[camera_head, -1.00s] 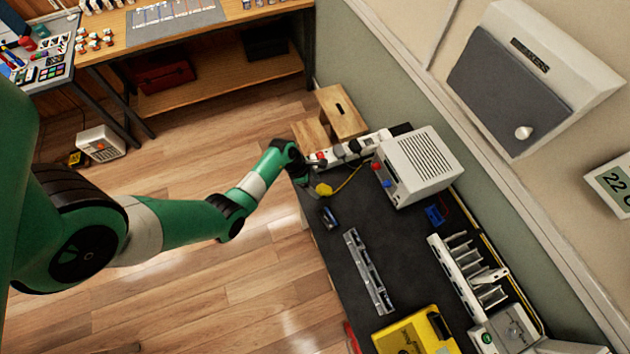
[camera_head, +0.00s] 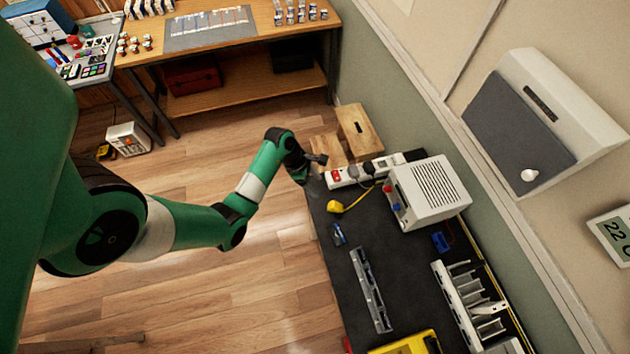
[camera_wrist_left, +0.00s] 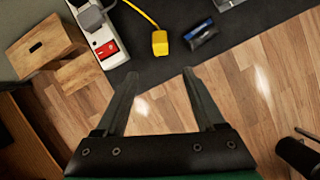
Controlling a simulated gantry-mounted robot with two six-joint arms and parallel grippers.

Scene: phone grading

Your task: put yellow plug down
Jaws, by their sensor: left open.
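The yellow plug (camera_head: 335,206) lies on the dark bench top (camera_head: 350,236) near its left edge, with a yellow cord running from it toward the power strip. In the left wrist view the plug (camera_wrist_left: 160,43) lies beyond my open fingertips, apart from them. My left gripper (camera_head: 318,160) is open and empty, past the corner of the bench beside the white power strip (camera_head: 345,177). In the left wrist view both fingers of the gripper (camera_wrist_left: 160,85) are spread over the wooden floor. My right gripper is not in view.
A white box-shaped device (camera_head: 430,190) stands behind the plug. A small blue item (camera_head: 338,234) and a grey rail (camera_head: 371,290) lie nearer on the bench. A wooden step stool (camera_head: 356,131) stands on the floor beyond the power strip.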

